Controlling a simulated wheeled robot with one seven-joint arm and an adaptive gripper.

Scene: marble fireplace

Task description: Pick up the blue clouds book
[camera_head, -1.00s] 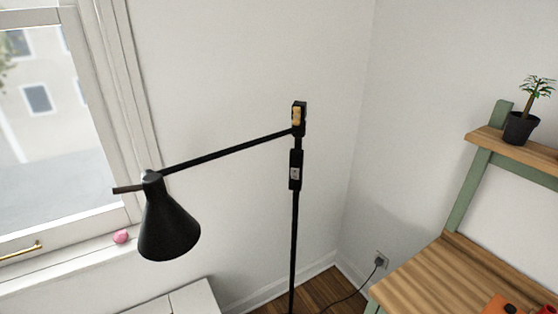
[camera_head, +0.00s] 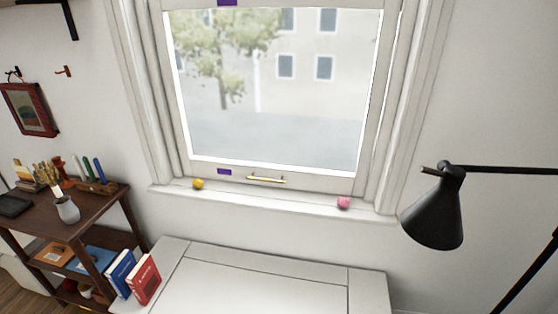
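A blue book (camera_head: 121,272) stands upright at the left end of a white surface below the window. It is next to a red book (camera_head: 144,279) on its right. Its cover is too small and angled for me to tell whether it shows clouds. A flat blue item (camera_head: 92,260) also lies on the middle shelf of the dark wooden shelf unit, and I cannot tell whether it is a book. My gripper is not in view.
The white surface (camera_head: 262,283) is bare right of the books. The dark shelf unit (camera_head: 112,198) stands at left, with a vase (camera_head: 67,209) on top. A black lamp (camera_head: 436,218) hangs at right. Yellow (camera_head: 198,184) and pink (camera_head: 343,202) balls sit on the windowsill.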

